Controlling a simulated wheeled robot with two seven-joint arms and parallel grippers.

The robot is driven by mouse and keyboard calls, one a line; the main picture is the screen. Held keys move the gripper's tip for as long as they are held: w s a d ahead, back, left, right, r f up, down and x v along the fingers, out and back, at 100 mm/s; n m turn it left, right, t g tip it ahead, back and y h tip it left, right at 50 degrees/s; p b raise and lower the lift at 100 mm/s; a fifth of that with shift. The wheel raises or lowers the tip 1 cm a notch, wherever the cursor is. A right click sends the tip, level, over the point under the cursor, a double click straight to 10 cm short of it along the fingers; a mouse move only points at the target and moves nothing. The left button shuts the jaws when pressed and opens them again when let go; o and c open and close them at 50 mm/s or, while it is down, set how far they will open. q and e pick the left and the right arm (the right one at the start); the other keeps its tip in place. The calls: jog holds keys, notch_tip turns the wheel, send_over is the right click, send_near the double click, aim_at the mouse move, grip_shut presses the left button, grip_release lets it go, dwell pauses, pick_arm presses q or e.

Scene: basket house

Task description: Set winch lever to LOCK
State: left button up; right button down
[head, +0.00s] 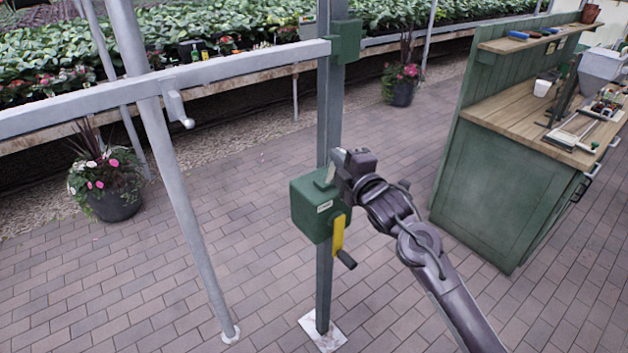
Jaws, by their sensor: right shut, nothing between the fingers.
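The green winch box (311,208) is fixed to the upright grey post (325,270) in the middle of the head view. A yellow crank arm (339,234) with a dark handle (346,260) hangs down at its right side. A small pale lever (325,175) shows at the top of the box, close to my fingers. A small label is on the box, too small to read. My right gripper (340,163) is shut and empty, at the top right of the box beside the lever. I cannot tell if it touches the lever. My left gripper is out of view.
A grey horizontal bar (230,70) crosses at upper left, with a slanted pole (180,190) below it. A green workbench (490,190) with tools stands at right. Flower pots (112,203) stand on the brick floor. Paving between post and bench is clear.

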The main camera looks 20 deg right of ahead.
jog(key=d, duration=0.1)
jog(key=w+d+b, duration=0.1)
jog(key=d, duration=0.1)
jog(key=shift+f, duration=0.2)
jog(key=shift+d, duration=0.1)
dwell(0.6)
jog(key=shift+r, duration=0.1)
